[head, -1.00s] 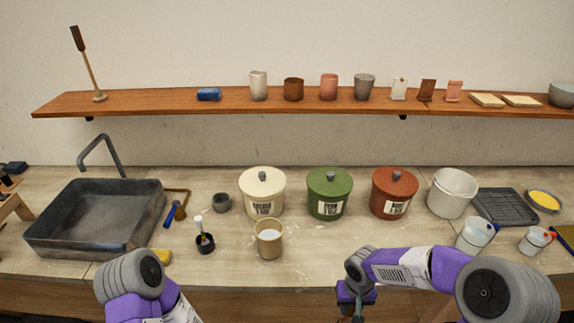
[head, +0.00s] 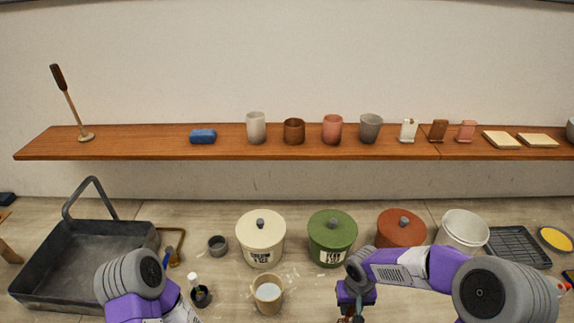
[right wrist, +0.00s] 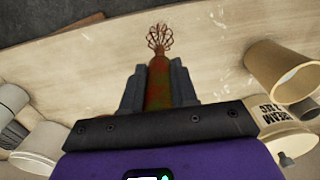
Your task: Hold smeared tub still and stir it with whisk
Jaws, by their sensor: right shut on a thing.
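The smeared tub (head: 267,293) is a tan open cup with pale marks. It stands upright on the worktop in front of the cream lidded pot. In the right wrist view the tub (right wrist: 280,70) shows at upper right, apart from my gripper. My right gripper (right wrist: 159,88) is shut on the whisk (right wrist: 158,75), gripping its red-and-green mottled handle. The reddish wire head points away from the gripper, over bare worktop. In the head view my right gripper (head: 352,300) is low, right of the tub. My left arm enters at lower left; its gripper is out of frame.
Cream (head: 261,240), green (head: 332,235) and red (head: 402,230) lidded pots stand behind. A small dark holder (head: 201,297) with a white-topped tool is left of the tub.

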